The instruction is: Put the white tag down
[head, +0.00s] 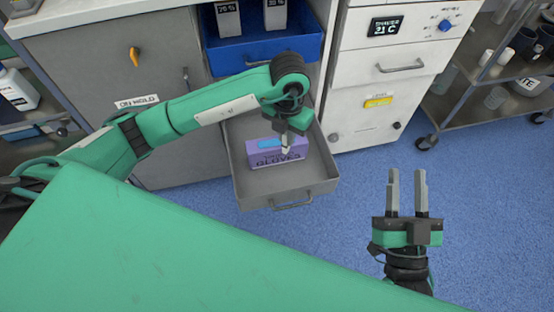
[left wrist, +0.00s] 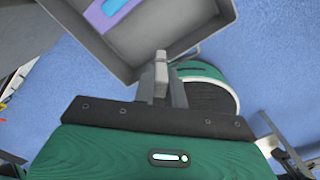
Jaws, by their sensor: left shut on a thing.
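My left gripper (head: 287,136) is above the open grey drawer, over the purple glove box, with its fingers pointing down. It is shut on a small pale piece, the white tag (head: 287,147), which shows only as a sliver at the fingertips. In the left wrist view the closed fingers (left wrist: 162,80) have the pale tag (left wrist: 161,68) at their tips, seen near the drawer's edge. Most of the tag is hidden by the fingers. My right gripper (head: 406,182) is open and empty, over the blue floor to the right.
The grey drawer (head: 310,195) holds a purple glove box (head: 262,155). A blue drawer (head: 240,58) with white boxes is behind it. A white "ON HOLD" sign (head: 137,102) is on the grey cabinet. A green surface (head: 130,245) fills the front left. A metal trolley (head: 455,115) stands right.

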